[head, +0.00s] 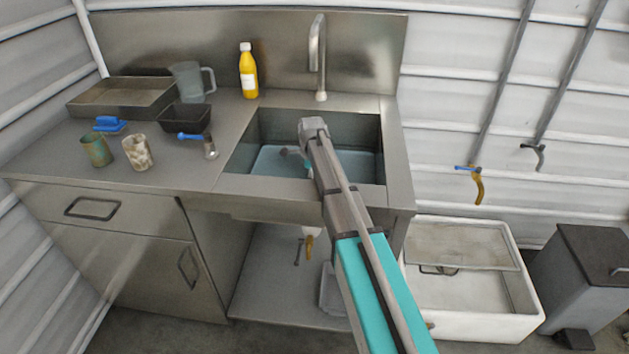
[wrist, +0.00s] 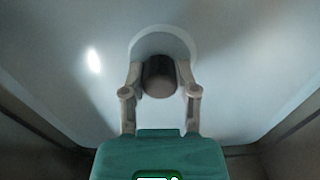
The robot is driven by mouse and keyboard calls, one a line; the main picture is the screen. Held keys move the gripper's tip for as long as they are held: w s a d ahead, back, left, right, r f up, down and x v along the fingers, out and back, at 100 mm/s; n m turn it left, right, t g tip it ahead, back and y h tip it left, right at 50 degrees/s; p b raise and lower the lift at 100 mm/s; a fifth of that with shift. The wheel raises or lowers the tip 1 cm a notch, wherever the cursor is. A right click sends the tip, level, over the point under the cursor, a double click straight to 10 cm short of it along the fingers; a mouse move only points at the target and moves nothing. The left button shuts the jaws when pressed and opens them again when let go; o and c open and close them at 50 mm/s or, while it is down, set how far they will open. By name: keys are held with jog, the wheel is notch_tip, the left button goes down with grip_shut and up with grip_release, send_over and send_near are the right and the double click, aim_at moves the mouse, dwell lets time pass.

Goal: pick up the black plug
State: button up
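The black plug (wrist: 159,77) shows in the wrist view as a dark upright cylinder, at the round pale drain ring (wrist: 162,42) in the sink floor. My gripper (wrist: 160,74) has one finger on each side of it, both drawn inward and appearing to press on its sides. The plug looks still seated at the drain. In the head view my arm reaches over the sink (head: 255,150) and bends down into the basin. There the plug and the fingertips are hidden behind my arm.
The basin seems to hold bluish water (head: 270,162). A tap (head: 318,55) rises behind it. A yellow bottle (head: 248,72), a clear jug (head: 187,82), a black tub (head: 184,117) and cups stand on the counter at left. A white tub (head: 475,320) is on the floor at right.

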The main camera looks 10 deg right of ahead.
grip_shut()
jog(key=shift+r, duration=0.15)
jog(key=shift+r+p, duration=0.95)
jog(key=shift+p, duration=0.2)
jog(key=s+r+p, duration=1)
jog(key=s, duration=0.4)
jog(key=shift+a+r+p, duration=0.25)
jog(key=shift+r+p, duration=0.1)
jog(key=shift+r, duration=0.05)
